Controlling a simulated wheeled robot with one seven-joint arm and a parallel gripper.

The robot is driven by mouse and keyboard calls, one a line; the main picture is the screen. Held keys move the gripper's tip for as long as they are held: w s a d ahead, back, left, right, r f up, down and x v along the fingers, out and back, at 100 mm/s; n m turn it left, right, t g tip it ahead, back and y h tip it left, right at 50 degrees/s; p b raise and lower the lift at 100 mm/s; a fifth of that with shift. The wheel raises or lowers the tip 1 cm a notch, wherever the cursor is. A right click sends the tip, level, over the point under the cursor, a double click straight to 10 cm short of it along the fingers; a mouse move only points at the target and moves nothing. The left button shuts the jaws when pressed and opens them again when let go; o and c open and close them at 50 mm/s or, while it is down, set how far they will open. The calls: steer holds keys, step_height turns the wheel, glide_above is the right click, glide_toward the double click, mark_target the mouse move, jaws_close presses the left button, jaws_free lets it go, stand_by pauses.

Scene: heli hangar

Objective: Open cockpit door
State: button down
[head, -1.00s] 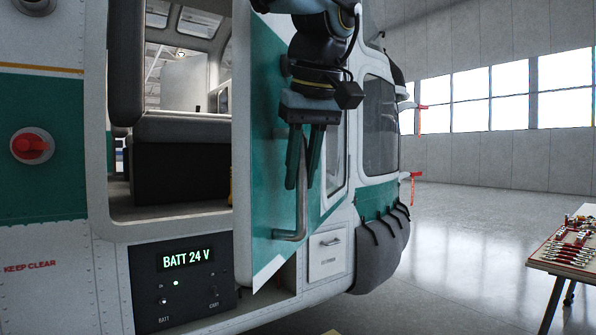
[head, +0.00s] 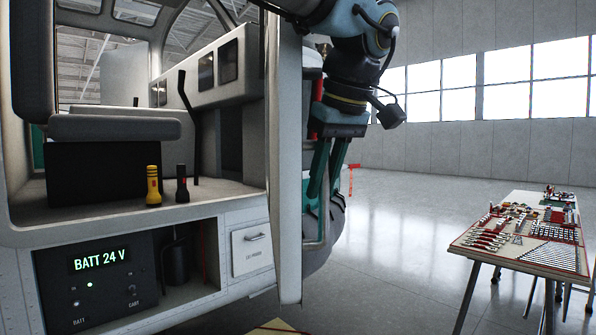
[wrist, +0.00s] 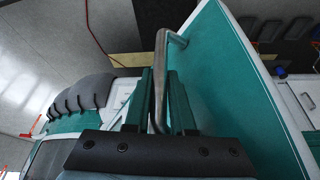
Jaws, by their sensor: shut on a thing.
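The cockpit door (head: 287,190) stands swung well open, seen nearly edge-on in the head view. Its green outer face (wrist: 222,95) fills the right of the wrist view. My gripper (head: 330,185) is on the outer side of the door. In the wrist view my gripper (wrist: 163,75) has its two green fingers on either side of the grey metal door handle (wrist: 160,50), shut on it. The cockpit opening (head: 215,208) is uncovered left of the door.
Inside are a seat (head: 115,127), a yellow flashlight (head: 153,186), a dark flashlight (head: 182,185) and a black lever (head: 190,125). A battery panel (head: 98,280) and small drawer (head: 252,250) lie below. A tool table (head: 520,262) stands right. Floor between door and table is clear.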

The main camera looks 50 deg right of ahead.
steer(key=shift+s+d+f, duration=0.15)
steer(key=shift+d+f, duration=0.05)
steer(key=shift+f, duration=0.05)
steer(key=c, duration=0.8)
jaws_free()
steer(key=shift+s, duration=0.15)
steer(key=shift+o, duration=0.2)
steer(key=b+v, duration=0.1)
steer(key=v, duration=1)
steer(key=shift+r, duration=0.15)
